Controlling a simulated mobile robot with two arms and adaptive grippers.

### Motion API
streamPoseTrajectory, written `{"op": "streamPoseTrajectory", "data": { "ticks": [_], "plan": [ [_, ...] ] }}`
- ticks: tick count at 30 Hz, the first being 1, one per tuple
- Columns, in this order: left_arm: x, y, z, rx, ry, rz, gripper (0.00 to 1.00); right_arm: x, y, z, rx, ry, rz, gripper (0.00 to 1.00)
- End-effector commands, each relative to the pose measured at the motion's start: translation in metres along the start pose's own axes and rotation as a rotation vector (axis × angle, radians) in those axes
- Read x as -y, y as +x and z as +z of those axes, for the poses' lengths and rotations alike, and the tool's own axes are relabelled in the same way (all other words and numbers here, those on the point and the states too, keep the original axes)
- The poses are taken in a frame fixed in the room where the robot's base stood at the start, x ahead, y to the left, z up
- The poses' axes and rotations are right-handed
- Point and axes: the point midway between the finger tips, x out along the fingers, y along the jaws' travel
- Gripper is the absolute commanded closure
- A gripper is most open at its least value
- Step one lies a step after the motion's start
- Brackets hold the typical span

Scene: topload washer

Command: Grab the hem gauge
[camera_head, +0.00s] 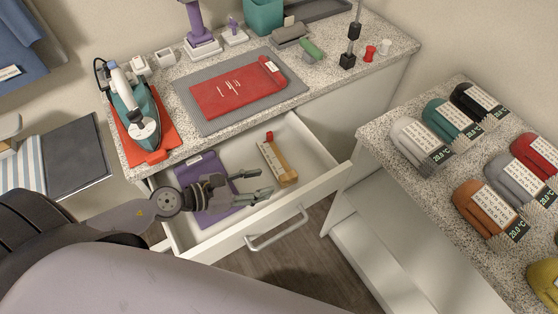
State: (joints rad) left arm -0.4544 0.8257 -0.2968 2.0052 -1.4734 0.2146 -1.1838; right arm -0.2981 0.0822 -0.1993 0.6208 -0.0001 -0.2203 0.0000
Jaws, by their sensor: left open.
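The hem gauge looks to be the tan, ruler-like piece with a red part at its far end (277,162), lying in the right half of the open drawer (318,152). My left gripper (264,183) reaches in from the left over the drawer. Its fingers are open and empty, pointing right, with the tips just left of the gauge's near end. I cannot tell whether they touch it. A purple flat item (213,212) lies in the drawer's left half, partly hidden under the gripper. My right gripper is not in view.
The drawer's front with its handle (277,230) is on the near side. Above it, the counter holds an iron (137,117) on a red mat and a red pouch (238,91) on a grey mat. Several labelled rolled bundles lie on the right counter (389,160).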

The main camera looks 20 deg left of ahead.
Motion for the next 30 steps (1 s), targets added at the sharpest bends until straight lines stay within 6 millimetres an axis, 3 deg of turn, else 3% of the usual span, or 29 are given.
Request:
{"op": "streamPoseTrajectory", "data": {
  "ticks": [4, 12, 21, 30],
  "plan": [
    [-0.001, 0.018, 0.003, 0.003, 0.000, 0.001, 0.57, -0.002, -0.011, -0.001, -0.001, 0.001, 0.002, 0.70],
    [0.000, 0.036, 0.004, 0.002, -0.001, 0.000, 0.57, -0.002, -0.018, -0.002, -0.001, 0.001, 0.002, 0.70],
    [0.000, 0.076, 0.006, 0.002, 0.000, -0.001, 0.57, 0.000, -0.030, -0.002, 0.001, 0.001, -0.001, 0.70],
    [0.001, 0.080, 0.004, -0.001, 0.001, -0.002, 0.57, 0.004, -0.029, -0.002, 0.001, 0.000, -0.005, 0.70]
  ]
}}
